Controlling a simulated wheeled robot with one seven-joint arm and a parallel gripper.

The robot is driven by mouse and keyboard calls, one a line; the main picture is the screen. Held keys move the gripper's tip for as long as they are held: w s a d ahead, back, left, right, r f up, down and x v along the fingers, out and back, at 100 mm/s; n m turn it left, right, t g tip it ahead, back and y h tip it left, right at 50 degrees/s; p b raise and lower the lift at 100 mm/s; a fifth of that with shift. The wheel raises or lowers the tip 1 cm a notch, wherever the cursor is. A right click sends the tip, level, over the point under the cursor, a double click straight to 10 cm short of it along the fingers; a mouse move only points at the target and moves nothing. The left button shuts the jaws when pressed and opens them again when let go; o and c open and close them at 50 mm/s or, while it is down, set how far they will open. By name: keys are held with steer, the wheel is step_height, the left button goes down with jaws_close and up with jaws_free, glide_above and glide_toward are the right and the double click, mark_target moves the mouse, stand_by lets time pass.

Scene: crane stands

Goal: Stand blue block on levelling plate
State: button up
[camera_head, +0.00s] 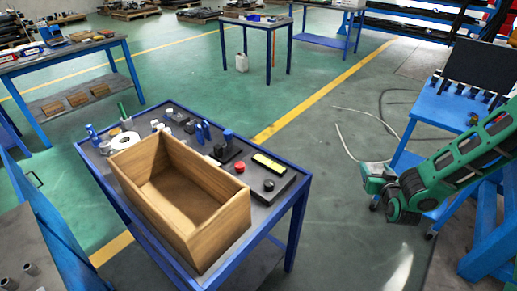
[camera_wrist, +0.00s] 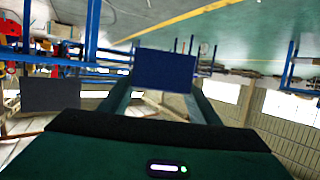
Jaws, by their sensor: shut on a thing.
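In the wrist view a dark blue rectangular block (camera_wrist: 165,70) sits between the two green fingers of my gripper (camera_wrist: 162,88). The gripper is shut on it, and the block's broad flat face shows. In the head view my green arm reaches in from the right, its end (camera_head: 380,182) clear of the work table, in front of a blue stand. I cannot make out the fingers or the block there. A dark flat plate (camera_head: 284,184) with a yellow strip and a red knob lies at the work table's right end; it may be the levelling plate, but I cannot be sure.
An open wooden box (camera_head: 212,242) stands at the front of the blue-framed work table (camera_head: 298,207). Tape rolls (camera_head: 125,140) and small blue and dark parts lie behind it. Open green floor separates the table from my arm. A loose cable (camera_head: 345,140) lies on the floor.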

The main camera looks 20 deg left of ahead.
steer(key=s+a+r+n+g+y, duration=0.15)
steer(key=s+a+r, duration=0.4)
steer(key=a, duration=0.65)
steer(key=s+a+r+n+g+y, duration=0.1)
steer(key=s+a+r+n+y, duration=0.4)
steer(key=a, duration=0.7)
steer(key=s+a+r+g+y, duration=0.1)
steer(key=s+a+r, duration=0.2)
steer(key=a+r, duration=0.65)
steer(key=shift+n+y, duration=0.35)
steer(key=shift+s+a+f, duration=0.6)
steer(key=shift+a+f, duration=0.3)
steer(key=shift+f, duration=1.25)
steer(key=shift+s+a+f, duration=0.65)
steer(key=shift+a+f, duration=0.3)
steer(key=shift+f, duration=1.15)
steer(key=shift+s+a+f, duration=0.6)
steer(key=shift+a+f, duration=0.3)
steer(key=shift+f, duration=1.25)
steer(key=shift+f, duration=0.45)
steer(key=o, duration=1.7)
